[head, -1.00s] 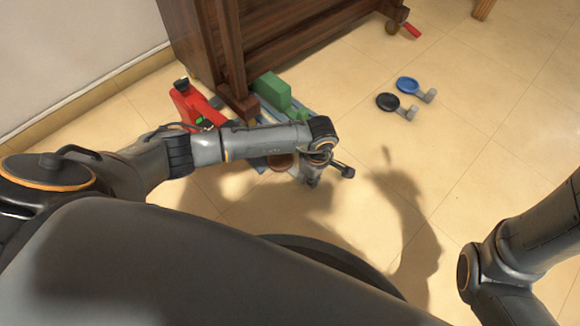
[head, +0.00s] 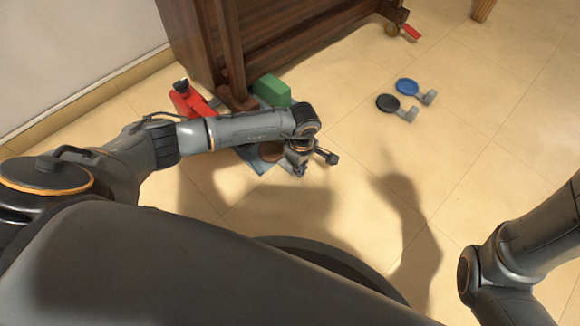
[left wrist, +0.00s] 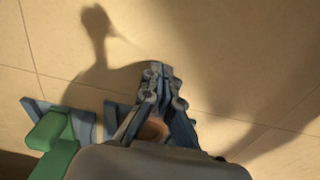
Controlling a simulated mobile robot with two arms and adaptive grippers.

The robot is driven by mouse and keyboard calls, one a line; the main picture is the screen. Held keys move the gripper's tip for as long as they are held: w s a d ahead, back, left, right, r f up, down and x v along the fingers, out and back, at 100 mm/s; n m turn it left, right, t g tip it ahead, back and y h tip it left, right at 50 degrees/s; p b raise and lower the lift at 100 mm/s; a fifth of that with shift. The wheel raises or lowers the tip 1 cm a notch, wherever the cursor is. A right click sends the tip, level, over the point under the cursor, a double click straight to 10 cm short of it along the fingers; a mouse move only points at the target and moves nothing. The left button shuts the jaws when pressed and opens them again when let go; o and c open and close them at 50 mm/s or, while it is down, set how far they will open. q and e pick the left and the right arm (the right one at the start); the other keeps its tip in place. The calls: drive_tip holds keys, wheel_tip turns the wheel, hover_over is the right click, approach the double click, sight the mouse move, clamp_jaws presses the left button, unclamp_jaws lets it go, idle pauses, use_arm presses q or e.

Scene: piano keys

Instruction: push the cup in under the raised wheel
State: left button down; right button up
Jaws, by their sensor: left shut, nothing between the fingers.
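A round brown cup (head: 271,149) is low beside my left gripper, on the piano side of it, partly covered by my arm. In the left wrist view the brown cup (left wrist: 153,129) shows partly behind the fingers; whether they touch it I cannot tell. My left gripper (head: 298,170) points down near the floor and is shut and empty; its fingers also show in the left wrist view (left wrist: 158,76). The dark wooden piano (head: 190,45) stands at the top left. The raised wheel is not visible at its near leg. My right gripper is out of view.
A red jack-like tool (head: 188,100) and a green block (head: 271,90) are by the piano's near leg. Blue-grey pieces (left wrist: 85,122) lie near the block. A black cup (head: 388,103) and a blue cup (head: 407,86) with grey handles lie on open floor.

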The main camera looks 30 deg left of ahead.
sight(278, 155)
use_arm(q)
drive_tip(key=shift+w+a+f+b, duration=0.15)
drive_tip(key=shift+w+a, duration=0.1)
drive_tip(key=shift+a, duration=0.55)
drive_tip(key=shift+w+a+r+b, duration=0.1)
drive_tip(key=shift+w+a+b, duration=0.15)
drive_tip(key=shift+a, duration=0.6)
drive_tip(key=shift+w+a+f+b, duration=0.1)
drive_tip(key=shift+w+a, duration=0.2)
drive_tip(key=shift+a, duration=0.5)
drive_tip(key=shift+w+a+b, duration=0.25)
drive_tip(key=shift+w+a, duration=0.05)
drive_tip(key=shift+a, duration=0.5)
drive_tip(key=shift+w+a+b, duration=0.3)
drive_tip(key=shift+w+a, duration=0.05)
drive_tip(key=shift+a, duration=0.5)
drive_tip(key=shift+w+a+b, duration=0.25)
drive_tip(key=shift+w+a, duration=0.05)
drive_tip(key=shift+a, duration=0.5)
drive_tip(key=shift+s+d+p, duration=0.1)
drive_tip(key=shift+d+p, duration=0.25)
wheel_tip(278, 155, up, 10)
drive_tip(key=p, duration=0.8)
